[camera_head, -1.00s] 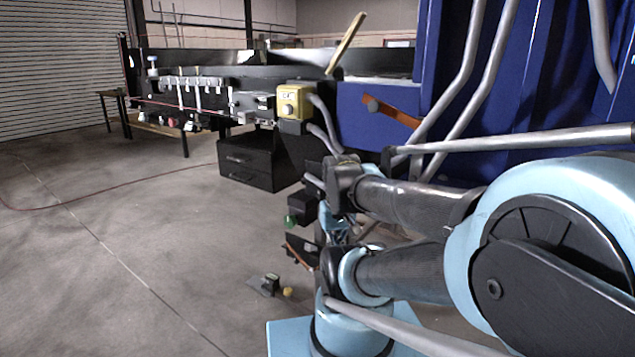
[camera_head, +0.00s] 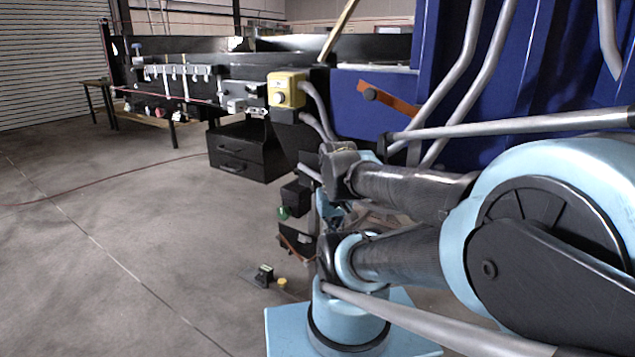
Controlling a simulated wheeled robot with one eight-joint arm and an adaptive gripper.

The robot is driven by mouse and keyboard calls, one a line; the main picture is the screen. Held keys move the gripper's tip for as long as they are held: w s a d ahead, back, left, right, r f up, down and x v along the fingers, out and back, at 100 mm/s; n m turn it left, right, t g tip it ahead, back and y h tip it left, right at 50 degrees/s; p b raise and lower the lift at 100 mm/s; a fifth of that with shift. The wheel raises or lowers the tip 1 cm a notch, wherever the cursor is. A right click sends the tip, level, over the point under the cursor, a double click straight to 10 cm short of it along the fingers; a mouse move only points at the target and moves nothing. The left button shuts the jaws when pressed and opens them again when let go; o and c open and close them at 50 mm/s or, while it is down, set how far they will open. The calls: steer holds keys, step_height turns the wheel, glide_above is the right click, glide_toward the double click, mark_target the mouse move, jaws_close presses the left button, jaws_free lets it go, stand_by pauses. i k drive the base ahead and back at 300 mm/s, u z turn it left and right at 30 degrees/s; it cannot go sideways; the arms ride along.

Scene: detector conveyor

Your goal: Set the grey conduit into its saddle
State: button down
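Several grey tubes are in view, and I cannot tell which is the conduit of the task. Curved grey pipes (camera_head: 485,50) run down the blue panel (camera_head: 445,70) at the right. A long straight grey tube (camera_head: 520,125) crosses in front of it, nearly level. Another straight grey tube (camera_head: 430,322) slants through the lower foreground. Short grey hoses (camera_head: 317,108) leave a yellow control box (camera_head: 287,89). I cannot pick out a saddle; an orange bracket (camera_head: 390,97) is on the blue panel. My gripper's fingers do not show.
Light-blue and dark arm links fill the lower right and block much there. A black drawer unit (camera_head: 236,150) stands below the black conveyor frame (camera_head: 345,47). A small dark item (camera_head: 264,275) lies on the floor. The concrete floor at left is mostly clear.

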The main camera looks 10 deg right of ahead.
mark_target(320, 178)
steer(key=z, duration=0.05)
steer(key=k, duration=1.7)
steer(key=u, duration=0.8)
steer(key=i, duration=1)
